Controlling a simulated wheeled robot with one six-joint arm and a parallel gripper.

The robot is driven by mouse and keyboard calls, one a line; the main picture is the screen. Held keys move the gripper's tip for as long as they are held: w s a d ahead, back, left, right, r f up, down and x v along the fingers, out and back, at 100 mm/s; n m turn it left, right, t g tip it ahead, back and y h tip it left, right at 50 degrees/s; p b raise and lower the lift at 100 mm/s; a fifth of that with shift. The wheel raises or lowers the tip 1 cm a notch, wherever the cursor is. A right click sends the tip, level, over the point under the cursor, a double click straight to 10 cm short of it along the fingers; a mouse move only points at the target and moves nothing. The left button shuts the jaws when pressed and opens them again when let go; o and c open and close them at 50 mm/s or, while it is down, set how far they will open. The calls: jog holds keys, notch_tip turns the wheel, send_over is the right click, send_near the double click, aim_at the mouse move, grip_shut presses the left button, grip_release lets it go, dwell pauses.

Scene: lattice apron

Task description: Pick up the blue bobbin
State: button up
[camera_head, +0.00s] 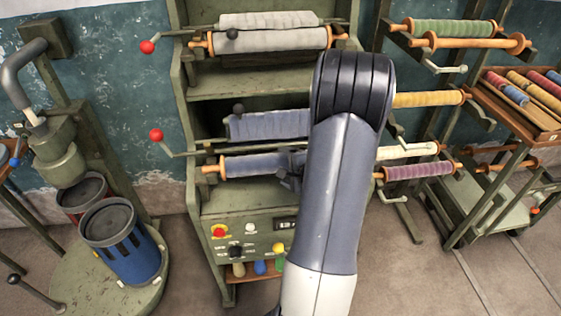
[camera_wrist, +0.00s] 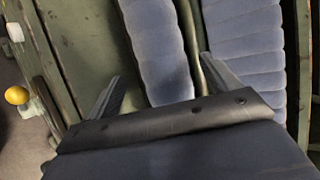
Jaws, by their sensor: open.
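The blue bobbin (camera_head: 255,164) lies horizontally across the green machine frame, with an orange end showing at its left. My arm hides its right part in the head view. My gripper (camera_head: 290,168) is at the bobbin, beside the edge of my arm. In the wrist view, the blue bobbin (camera_wrist: 157,45) runs up the picture between the two spread fingers of my gripper (camera_wrist: 160,70). The fingers are open, one on each side. I cannot tell whether either touches it.
A second blue padded roll (camera_head: 268,125) sits just above the bobbin; it is right of the fingers in the wrist view (camera_wrist: 245,45). A crank with a red knob (camera_head: 156,135) sticks out left. A control panel (camera_head: 250,232) is below. Racks with yellow and purple bobbins (camera_head: 420,171) stand right.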

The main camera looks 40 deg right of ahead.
aim_at(284, 164)
jog(key=x, duration=0.1)
jog(key=p+x, duration=0.1)
jog(key=x, duration=0.1)
jog(key=shift+w+d+r, duration=0.1)
jog(key=shift+d+r, duration=0.1)
jog(key=shift+p+x, duration=0.35)
jog(key=shift+x, duration=0.4)
jog(key=shift+f, duration=0.1)
jog(key=shift+c, duration=0.3)
jog(key=c, duration=1.3)
